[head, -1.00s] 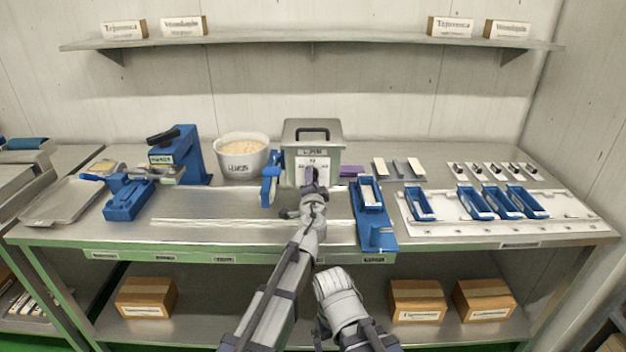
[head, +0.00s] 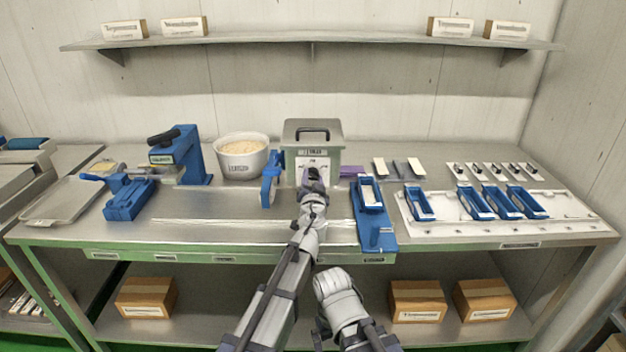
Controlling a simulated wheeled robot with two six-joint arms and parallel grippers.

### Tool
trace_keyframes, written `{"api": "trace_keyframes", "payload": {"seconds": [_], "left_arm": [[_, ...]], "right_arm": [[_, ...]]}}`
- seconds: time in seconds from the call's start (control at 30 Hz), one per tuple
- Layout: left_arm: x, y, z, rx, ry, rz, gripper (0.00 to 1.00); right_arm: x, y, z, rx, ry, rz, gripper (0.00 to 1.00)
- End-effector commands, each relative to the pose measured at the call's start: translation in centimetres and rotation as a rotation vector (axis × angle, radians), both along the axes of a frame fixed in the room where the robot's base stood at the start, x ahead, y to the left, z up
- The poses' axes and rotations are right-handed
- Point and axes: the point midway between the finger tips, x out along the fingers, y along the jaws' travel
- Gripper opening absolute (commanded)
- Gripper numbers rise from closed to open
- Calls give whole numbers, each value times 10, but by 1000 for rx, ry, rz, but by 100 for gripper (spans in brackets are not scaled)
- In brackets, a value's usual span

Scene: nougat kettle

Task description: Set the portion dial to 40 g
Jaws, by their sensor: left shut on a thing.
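A metal box (head: 295,140) with a black handle on its lid stands at the back middle of the bench. A white dial plate (head: 303,165) with small dark marks is on its front; the marks are too small to read. My left gripper (head: 314,178) is at the front of this plate, shut on the dial knob. The gripper hides the knob and the lower part of the plate, so I cannot tell the setting. My right arm is folded low at the bottom middle, in front of the bench, and its fingers cannot be made out.
A white tub (head: 242,160) of pale mass and a blue upright tool (head: 270,185) stand left of the box. A blue fixture (head: 377,235) stands close on the right. Blue trays (head: 420,204) lie further right. The bench front left of centre is mostly clear.

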Motion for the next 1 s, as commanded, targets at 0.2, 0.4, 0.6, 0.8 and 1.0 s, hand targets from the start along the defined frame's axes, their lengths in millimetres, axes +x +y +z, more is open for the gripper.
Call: {"api": "trace_keyframes", "payload": {"seconds": [0.2,0.4,0.6,0.8,1.0], "left_arm": [[-1,0,-1,-16,1,0,0],[-2,0,-1,-16,1,0,0],[-1,0,-1,-15,1,0,58],[-1,0,0,-14,0,0,76],[-1,0,0,-13,0,0,76]], "right_arm": [[0,0,-1,0,0,0,100],[0,0,0,0,0,0,100],[0,0,0,0,0,0,100],[0,0,0,0,0,0,100],[0,0,0,0,0,0,100]]}}
